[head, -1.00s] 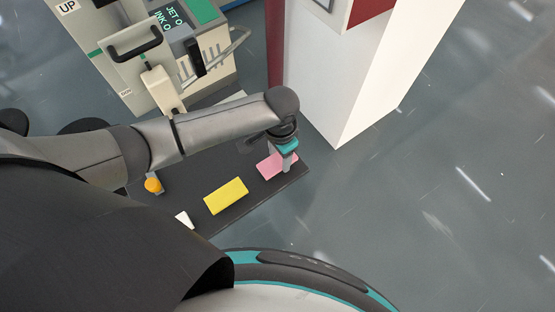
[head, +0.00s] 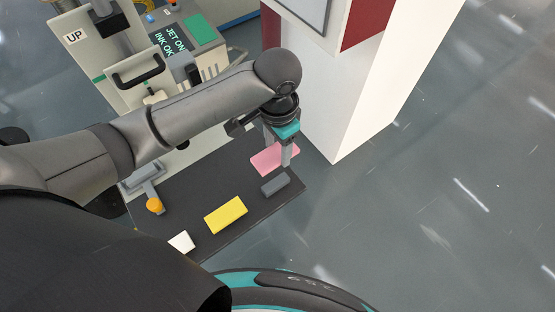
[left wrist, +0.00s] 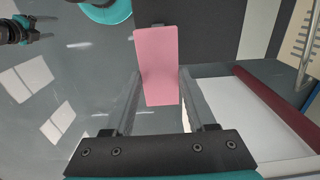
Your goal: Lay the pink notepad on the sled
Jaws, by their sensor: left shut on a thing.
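The pink notepad (head: 271,159) is held by its edge between the fingers of my left gripper (head: 284,156), above the right end of the dark table. In the left wrist view the pink notepad (left wrist: 157,62) sits lengthwise between the two fingers, with part of it reaching past them. A low grey part with an orange knob (head: 154,205) is at the table's left; it may be the sled, but my arm hides some of it.
The dark table (head: 240,235) carries a yellow block (head: 226,215), a white piece (head: 182,242) and a dark grey block (head: 275,185). The printer machine (head: 180,45) stands behind. A white cabinet (head: 350,100) stands close to the right of my left gripper.

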